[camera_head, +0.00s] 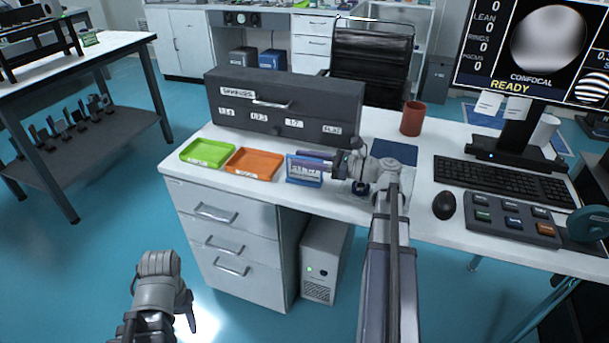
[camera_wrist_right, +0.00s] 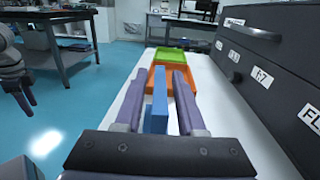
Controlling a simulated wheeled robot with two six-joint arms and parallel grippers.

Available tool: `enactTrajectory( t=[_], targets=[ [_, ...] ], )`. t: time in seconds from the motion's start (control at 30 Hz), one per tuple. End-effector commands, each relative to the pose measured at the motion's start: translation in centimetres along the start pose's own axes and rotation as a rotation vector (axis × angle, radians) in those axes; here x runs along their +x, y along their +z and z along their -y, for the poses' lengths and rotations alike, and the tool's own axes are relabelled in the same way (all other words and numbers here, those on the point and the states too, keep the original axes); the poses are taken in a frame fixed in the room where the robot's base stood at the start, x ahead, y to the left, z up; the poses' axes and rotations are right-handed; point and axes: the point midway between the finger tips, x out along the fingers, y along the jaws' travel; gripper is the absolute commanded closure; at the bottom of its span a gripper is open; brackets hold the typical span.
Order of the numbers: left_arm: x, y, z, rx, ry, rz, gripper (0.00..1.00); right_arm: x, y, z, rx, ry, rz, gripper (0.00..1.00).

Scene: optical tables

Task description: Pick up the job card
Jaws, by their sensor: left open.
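The job card appears to be the blue-edged upright card (camera_head: 304,172) with a pale printed face, at the desk's front edge, right of the orange tray. In the right wrist view it is a thin blue slab (camera_wrist_right: 157,106) between the fingers. My right gripper (camera_head: 312,158) reaches over the desk from the right. Its fingers (camera_wrist_right: 159,80) stand on either side of the card, with narrow gaps visible, so it looks open around it. My left gripper (camera_head: 188,308) is low in front of the desk, open, over the floor, away from the card.
A green tray (camera_head: 208,152) and an orange tray (camera_head: 254,163) lie left of the card. A dark labelled drawer unit (camera_head: 270,106) stands close behind. A brown mug (camera_head: 413,118), keyboard (camera_head: 500,180), mouse (camera_head: 444,205) and button pad (camera_head: 512,218) are to the right.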

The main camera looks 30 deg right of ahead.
Motion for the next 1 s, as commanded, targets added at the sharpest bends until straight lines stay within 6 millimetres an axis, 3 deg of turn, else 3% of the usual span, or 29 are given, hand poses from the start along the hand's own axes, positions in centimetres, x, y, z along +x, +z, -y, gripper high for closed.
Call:
enactTrajectory(
  t=[0.03, 0.33, 1.0],
  targets=[
    [0.0, 0.0, 0.0, 0.0, 0.0, 0.0, 0.5, -0.02, 0.0, 0.0, 0.0, 0.0, 0.0, 0.68],
    [0.0, 0.0, 0.0, 0.0, 0.0, 0.0, 0.5, -0.03, 0.0, 0.0, 0.0, 0.0, 0.0, 1.0],
    [0.0, 0.0, 0.0, 0.0, 0.0, 0.0, 0.5, -0.03, 0.0, 0.0, 0.0, 0.0, 0.0, 1.0]
  ],
)
